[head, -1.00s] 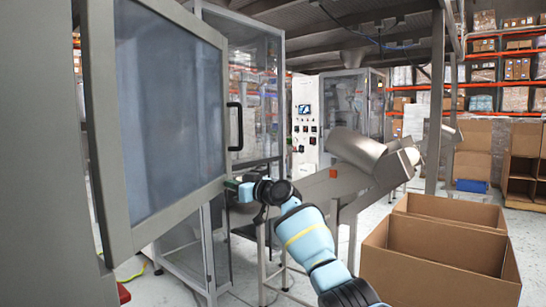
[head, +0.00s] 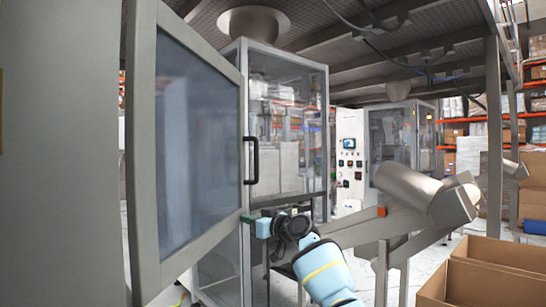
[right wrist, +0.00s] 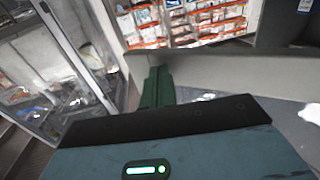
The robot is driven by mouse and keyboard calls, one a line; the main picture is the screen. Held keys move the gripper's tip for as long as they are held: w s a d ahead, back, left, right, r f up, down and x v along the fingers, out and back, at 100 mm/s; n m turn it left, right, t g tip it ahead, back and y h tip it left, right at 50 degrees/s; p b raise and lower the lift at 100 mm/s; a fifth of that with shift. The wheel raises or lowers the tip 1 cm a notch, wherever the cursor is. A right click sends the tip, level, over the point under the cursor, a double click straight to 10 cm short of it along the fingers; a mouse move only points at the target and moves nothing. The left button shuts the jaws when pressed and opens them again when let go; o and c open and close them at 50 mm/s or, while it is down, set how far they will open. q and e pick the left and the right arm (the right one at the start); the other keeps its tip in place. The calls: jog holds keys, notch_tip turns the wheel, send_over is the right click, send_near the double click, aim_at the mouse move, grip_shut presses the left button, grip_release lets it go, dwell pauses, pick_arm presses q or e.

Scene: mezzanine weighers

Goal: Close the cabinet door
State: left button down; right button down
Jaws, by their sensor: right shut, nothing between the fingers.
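The cabinet door (head: 200,135) stands open at the left of the head view. It has a grey metal frame, a bluish see-through panel and a black handle (head: 251,160) on its right edge. My right gripper (head: 250,219) is shut and empty, with its green fingertips at the lower right edge of the door frame, below the handle. I cannot tell whether they touch it. In the right wrist view the green fingers (right wrist: 158,88) reach up to a grey bar. My left gripper is not in view.
A large grey panel (head: 60,150) fills the far left. A glass-walled machine (head: 290,120) stands behind the door. A metal chute (head: 420,195) is right of my forearm. Open cardboard boxes (head: 490,280) sit at the lower right.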

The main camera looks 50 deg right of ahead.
jog(key=shift+f, duration=0.25)
jog(key=s+r+b, duration=0.1)
jog(key=s, duration=0.9)
jog(key=shift+d, duration=0.35)
